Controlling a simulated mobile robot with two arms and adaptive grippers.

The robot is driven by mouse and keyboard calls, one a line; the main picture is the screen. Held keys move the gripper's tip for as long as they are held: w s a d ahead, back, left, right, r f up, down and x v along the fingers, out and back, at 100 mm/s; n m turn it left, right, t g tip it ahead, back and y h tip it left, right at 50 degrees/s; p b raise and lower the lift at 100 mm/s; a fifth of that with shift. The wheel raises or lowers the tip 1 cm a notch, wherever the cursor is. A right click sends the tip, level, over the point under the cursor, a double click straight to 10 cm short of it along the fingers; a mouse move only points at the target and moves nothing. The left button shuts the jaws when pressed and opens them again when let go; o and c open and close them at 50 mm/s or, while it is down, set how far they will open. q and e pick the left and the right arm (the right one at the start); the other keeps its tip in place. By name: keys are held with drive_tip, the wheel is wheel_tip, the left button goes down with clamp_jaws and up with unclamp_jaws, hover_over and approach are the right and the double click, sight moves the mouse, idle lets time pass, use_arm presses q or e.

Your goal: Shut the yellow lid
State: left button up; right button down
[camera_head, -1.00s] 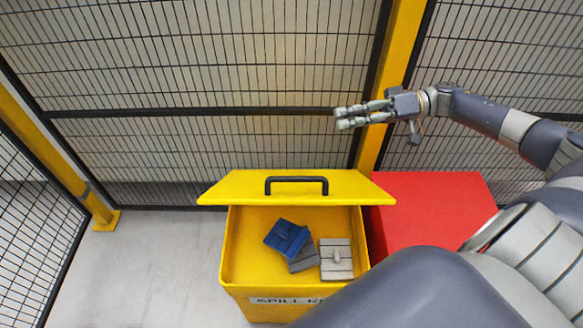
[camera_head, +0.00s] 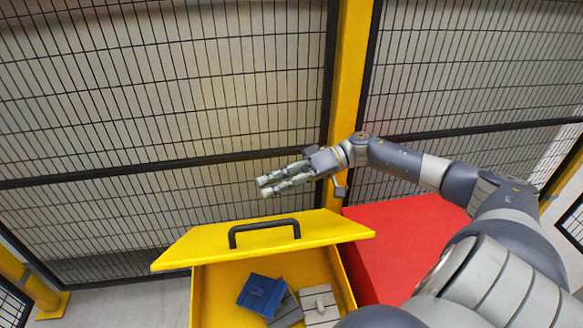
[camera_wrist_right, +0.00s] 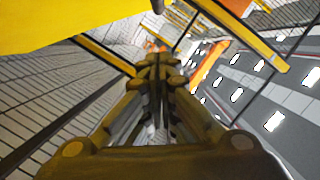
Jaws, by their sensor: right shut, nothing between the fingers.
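The yellow lid (camera_head: 185,248) stands open and tilted up at the back of the yellow spill-kit box (camera_head: 200,300). A black handle (camera_head: 264,226) is on the lid. Inside the box lie a blue block (camera_head: 262,296) and grey blocks (camera_head: 318,303). My right gripper (camera_head: 264,187) is shut and empty, above and behind the lid, apart from the handle in the head view. In the right wrist view my right gripper's fingers (camera_wrist_right: 158,75) are together, with a yellow surface (camera_wrist_right: 70,22) at upper left. My left gripper is not in view.
A red box (camera_head: 410,240) stands right beside the yellow box, under my right arm. A wire-mesh fence (camera_head: 150,90) with a yellow post (camera_head: 350,90) runs close behind. Bare floor (camera_head: 115,300) shows at the left.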

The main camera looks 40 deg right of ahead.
drive_tip(key=s+a+f, duration=0.1)
drive_tip(key=s+a+f+p, duration=0.1)
drive_tip(key=a, duration=0.1)
drive_tip(key=shift+s+f, duration=0.15)
drive_tip(key=shift+f, duration=0.2)
